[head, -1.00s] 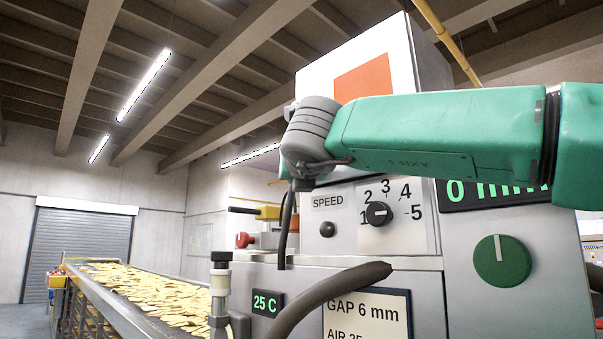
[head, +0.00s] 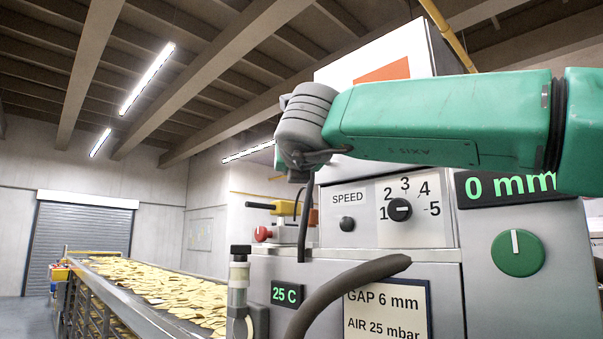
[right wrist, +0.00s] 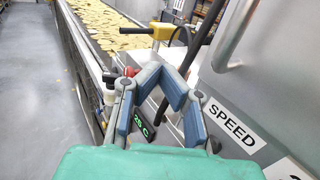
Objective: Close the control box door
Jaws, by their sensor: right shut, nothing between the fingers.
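The control box is probably the white box with an orange square (head: 342,68) behind my green right arm in the head view. The arm crosses in front and hides much of it. In the right wrist view a pale grey panel with a bar handle (right wrist: 232,40) fills the upper right; it may be the box door. How far it stands open I cannot tell. My right gripper (right wrist: 163,76) is shut and empty, left of this panel and apart from the handle in the picture. My left gripper is not in view.
Below the box are a speed knob (head: 400,209), a green knob (head: 517,253) and a 25 C display (head: 286,293). A dark curved hose (head: 345,287) rises in front. A conveyor of chips (head: 165,290) runs at left, with open floor beside it (right wrist: 35,110).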

